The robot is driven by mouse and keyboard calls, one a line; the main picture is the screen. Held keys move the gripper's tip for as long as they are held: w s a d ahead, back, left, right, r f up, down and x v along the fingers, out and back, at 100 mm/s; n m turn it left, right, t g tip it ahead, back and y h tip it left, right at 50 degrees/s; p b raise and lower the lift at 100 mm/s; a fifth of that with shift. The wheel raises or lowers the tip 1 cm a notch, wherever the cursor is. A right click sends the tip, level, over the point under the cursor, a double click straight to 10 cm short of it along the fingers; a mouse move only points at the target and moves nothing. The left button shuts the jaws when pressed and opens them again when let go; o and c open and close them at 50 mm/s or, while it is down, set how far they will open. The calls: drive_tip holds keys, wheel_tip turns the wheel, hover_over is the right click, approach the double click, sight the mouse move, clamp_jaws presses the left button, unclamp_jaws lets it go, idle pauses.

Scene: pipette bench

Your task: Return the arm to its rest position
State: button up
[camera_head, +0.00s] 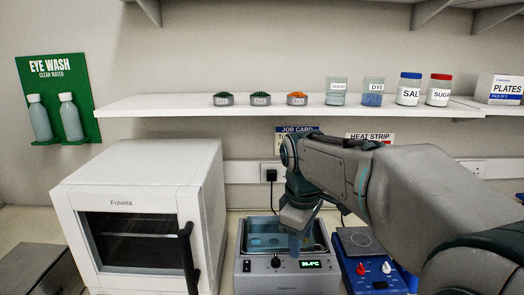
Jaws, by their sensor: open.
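My arm reaches in from the right side of the head view and bends down over the bench. My gripper (297,240) points down above the grey water bath (288,281), whose display is lit green. The fingers are small and dark here. I see nothing held between them. The gripper overlaps the bath's open basin in the picture, and I cannot tell its exact height above it.
A white oven (140,185) with a dark window stands left of the bath. A blue hotplate unit (372,262) stands right of it. A shelf (160,104) above carries small dishes, jars and a plates box (498,90). A green eye wash board (60,98) hangs at left.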

drive_tip(key=s+d+f+m+t, duration=0.1)
drive_tip(key=s+d+f+m, duration=0.2)
drive_tip(key=s+m, duration=0.2)
drive_tip(key=s+d+f+m+t, duration=0.1)
drive_tip(key=s+d+f+m, duration=0.2)
drive_tip(key=s+m, duration=0.3)
drive_tip(key=s+f, duration=0.1)
drive_tip(key=s, duration=0.4)
drive_tip(key=shift+d+f+m+y, duration=0.2)
drive_tip(key=shift+f+m+y, duration=0.1)
idle(0.8)
